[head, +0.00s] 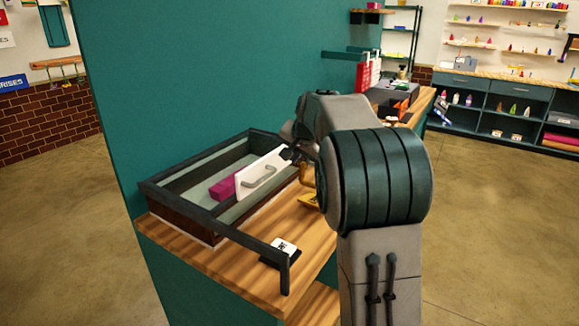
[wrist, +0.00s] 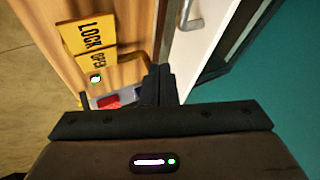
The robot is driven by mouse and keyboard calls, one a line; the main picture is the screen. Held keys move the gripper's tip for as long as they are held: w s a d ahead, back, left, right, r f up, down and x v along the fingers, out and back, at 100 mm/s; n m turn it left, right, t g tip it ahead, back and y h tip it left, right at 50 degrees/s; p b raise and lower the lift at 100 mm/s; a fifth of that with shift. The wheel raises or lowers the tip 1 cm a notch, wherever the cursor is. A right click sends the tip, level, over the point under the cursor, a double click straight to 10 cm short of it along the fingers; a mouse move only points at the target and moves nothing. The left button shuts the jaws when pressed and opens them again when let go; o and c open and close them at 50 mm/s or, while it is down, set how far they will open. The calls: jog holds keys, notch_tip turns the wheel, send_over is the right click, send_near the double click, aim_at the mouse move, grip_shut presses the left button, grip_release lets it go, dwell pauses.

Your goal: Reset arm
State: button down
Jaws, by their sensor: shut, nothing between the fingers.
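My arm reaches over a wooden counter (head: 190,262) in the head view, and its links hide part of the counter. My gripper (wrist: 158,82) is shut and empty in the wrist view. It is close to the white panel with a metal handle (head: 262,176); whether they touch I cannot tell. The panel and its handle also show in the wrist view (wrist: 187,22). The panel stands tilted in a dark-framed glass-topped case (head: 165,207).
A magenta block (head: 222,188) lies in the case beside the panel. Yellow LOCK and OPEN signs (wrist: 88,35) and a red button (wrist: 108,102) are close to the gripper. A small black-and-white sign (head: 284,247) is near the counter's front. A teal wall (head: 200,75) stands behind.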

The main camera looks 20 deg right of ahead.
jog(key=s+a+f+n+g, duration=0.1)
jog(key=s+a+n, duration=0.15)
jog(key=s, duration=0.75)
jog(key=s+a+f+n+g, duration=0.1)
jog(key=s+a+n, duration=0.15)
jog(key=s, duration=0.85)
jog(key=s+a+f+n+g, duration=0.1)
jog(key=s+f, duration=0.3)
jog(key=s, duration=0.5)
jog(key=s+a+f+n+g, duration=0.1)
jog(key=s+f, duration=0.3)
jog(key=s, duration=0.5)
jog(key=shift+a+f+n, duration=0.4)
jog(key=shift+a+n, duration=0.05)
jog(key=shift+n, duration=0.25)
jog(key=shift+w, duration=0.1)
